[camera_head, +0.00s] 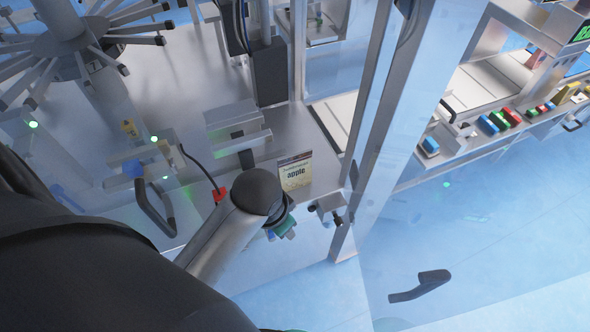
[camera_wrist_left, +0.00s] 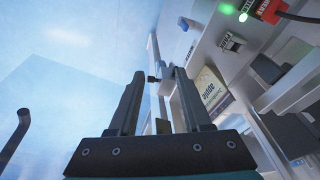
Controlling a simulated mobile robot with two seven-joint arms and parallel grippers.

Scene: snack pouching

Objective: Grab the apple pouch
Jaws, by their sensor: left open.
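The apple pouch (camera_head: 295,174), cream with a dark top band and the word "apple", is at the front of the grey machine deck in the head view. In the left wrist view the pouch (camera_wrist_left: 211,91) shows just right of the right finger, apart from it. My left gripper (camera_head: 284,229) is below and slightly left of the pouch in the head view, mostly hidden by my own wrist. In the left wrist view the gripper (camera_wrist_left: 160,88) has its two dark fingers spread with nothing held between them. My right gripper is in neither view.
A metal bracket (camera_head: 329,207) sits right of the pouch at the machine edge. A tall metal post (camera_head: 372,120) stands beyond it. A grey stepped fixture (camera_head: 237,128) stands behind.

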